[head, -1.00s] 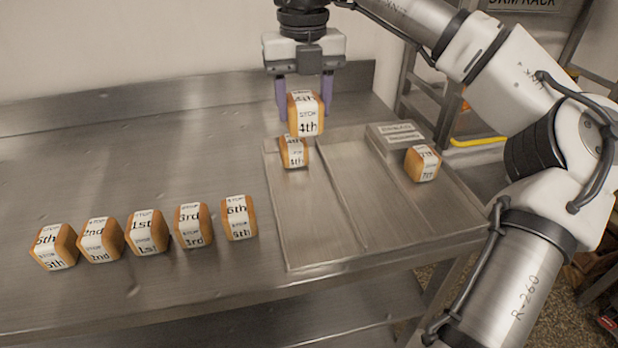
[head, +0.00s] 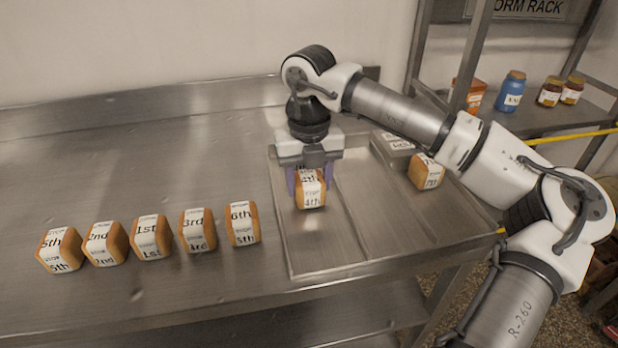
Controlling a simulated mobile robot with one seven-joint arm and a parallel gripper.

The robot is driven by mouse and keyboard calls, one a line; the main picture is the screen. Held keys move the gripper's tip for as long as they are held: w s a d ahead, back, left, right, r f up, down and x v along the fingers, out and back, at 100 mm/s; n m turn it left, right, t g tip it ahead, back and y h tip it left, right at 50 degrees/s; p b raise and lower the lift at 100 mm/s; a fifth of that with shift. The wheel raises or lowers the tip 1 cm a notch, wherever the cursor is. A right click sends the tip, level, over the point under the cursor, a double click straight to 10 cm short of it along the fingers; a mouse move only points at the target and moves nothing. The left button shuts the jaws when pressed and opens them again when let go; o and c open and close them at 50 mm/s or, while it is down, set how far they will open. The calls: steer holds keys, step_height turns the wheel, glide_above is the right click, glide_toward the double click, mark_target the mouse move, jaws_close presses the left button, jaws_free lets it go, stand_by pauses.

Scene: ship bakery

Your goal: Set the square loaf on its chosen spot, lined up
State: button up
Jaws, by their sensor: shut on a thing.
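My gripper (head: 309,180) points down over the left compartment of the metal tray (head: 310,268). Its purple fingers are shut on a square loaf (head: 311,196) with a white band reading "4th". The loaf looks upright and is low over the compartment's far half; I cannot tell whether it touches the tray floor. The loaf seen earlier at the far end of this compartment is hidden behind my gripper and the held loaf. Another banded loaf (head: 426,172) sits at the tray's far right, beside a grey block with a label (head: 392,144).
Several banded loaves stand in a row on the steel table left of the tray, the nearest being one loaf (head: 242,223). The middle tray compartment (head: 375,215) is empty. A rack at the back right holds a blue jar (head: 511,92) and other jars.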

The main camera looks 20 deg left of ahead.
mark_target(309, 177)
steer(key=shift+f+b, duration=0.2)
steer(key=shift+b, duration=0.1)
steer(key=o, duration=1)
steer(key=shift+r, duration=0.1)
step_height(309, 177, up, 12)
steer(key=shift+r, duration=0.2)
